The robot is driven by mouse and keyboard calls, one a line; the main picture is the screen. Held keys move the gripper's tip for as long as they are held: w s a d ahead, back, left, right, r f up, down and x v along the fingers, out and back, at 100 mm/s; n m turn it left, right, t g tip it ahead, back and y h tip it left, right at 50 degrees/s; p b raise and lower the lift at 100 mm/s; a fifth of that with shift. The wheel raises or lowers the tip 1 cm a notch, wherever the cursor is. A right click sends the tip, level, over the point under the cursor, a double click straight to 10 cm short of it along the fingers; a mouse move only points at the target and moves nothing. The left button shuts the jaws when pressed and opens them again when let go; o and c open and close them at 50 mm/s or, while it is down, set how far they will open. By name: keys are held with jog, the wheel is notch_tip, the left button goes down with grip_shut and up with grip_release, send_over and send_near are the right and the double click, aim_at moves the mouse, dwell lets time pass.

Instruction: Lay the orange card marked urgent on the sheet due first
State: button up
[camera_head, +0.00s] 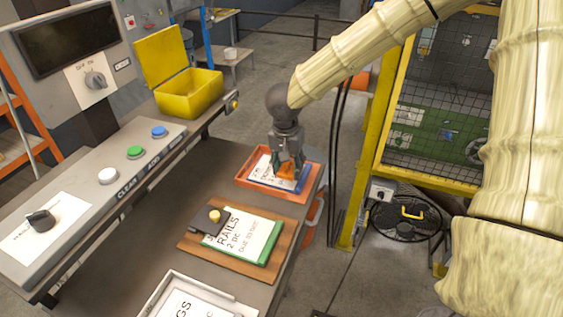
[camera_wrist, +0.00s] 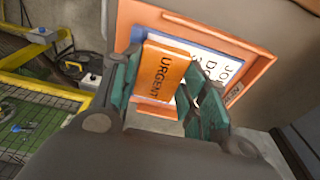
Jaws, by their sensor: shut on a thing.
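My gripper (camera_head: 287,168) points down over the orange tray (camera_head: 245,184) at the far end of the bench. It is shut on the orange card (camera_wrist: 161,70), whose word URGENT reads clearly in the wrist view. The card is also partly visible in the head view (camera_head: 286,171). Behind it in the tray lies a white sheet (camera_wrist: 214,68) on a blue backing, its print partly hidden. I cannot tell whether the card touches the sheet. A second sheet (camera_head: 243,232), reading RAILS and a due line, lies on a green backing on a brown board (camera_head: 191,240).
A dark block with a yellow knob (camera_head: 214,215) sits on the RAILS sheet's left side. A pale tray (camera_head: 170,285) with another sheet is nearest. A console with buttons (camera_head: 134,152) and an open yellow box (camera_head: 190,95) stand left. A yellow-framed cage (camera_head: 375,150) stands right.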

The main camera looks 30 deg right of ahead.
aim_at(282, 165)
jog(key=w, duration=0.3)
jog(key=w+p, duration=0.1)
jog(key=shift+w+d+f, duration=0.2)
jog(key=shift+d, duration=0.15)
jog(key=shift+w+f, duration=0.1)
jog(key=shift+f, duration=0.15)
jog(key=shift+f+p, duration=0.65)
jog(key=shift+f, duration=0.9)
jog(key=shift+f, duration=0.1)
jog(key=o, duration=0.8)
jog(key=shift+w, duration=0.1)
jog(key=r, duration=0.4)
jog(key=s+a+r+b, duration=0.1)
jog(key=r, duration=0.3)
jog(key=r+b, duration=0.1)
jog(key=r, duration=0.3)
jog(key=shift+s+a, duration=0.15)
